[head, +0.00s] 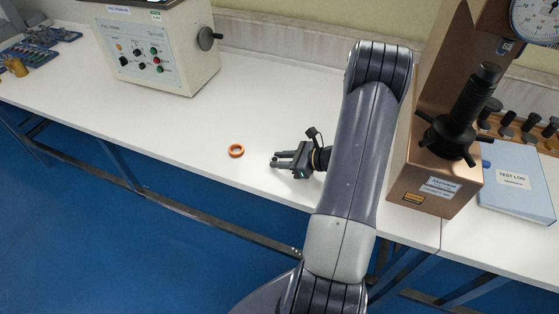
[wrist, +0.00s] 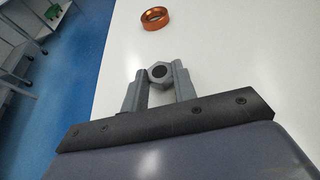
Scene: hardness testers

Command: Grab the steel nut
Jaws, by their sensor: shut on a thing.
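The steel nut (wrist: 157,72) is a grey hexagon with a dark round hole. In the wrist view it sits between the fingertips of my gripper (wrist: 158,79), which is shut on it. In the head view my gripper (head: 282,160) is low over the white bench near its front edge, fingers pointing left. The nut cannot be made out clearly there. I cannot tell whether the nut touches the bench.
A copper-coloured ring (head: 236,150) lies on the white bench (head: 130,118), left of my gripper and ahead of it in the wrist view (wrist: 155,18). A beige tester (head: 160,45) stands at back left. A brown tester (head: 440,175) and blue test log (head: 515,180) are at right.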

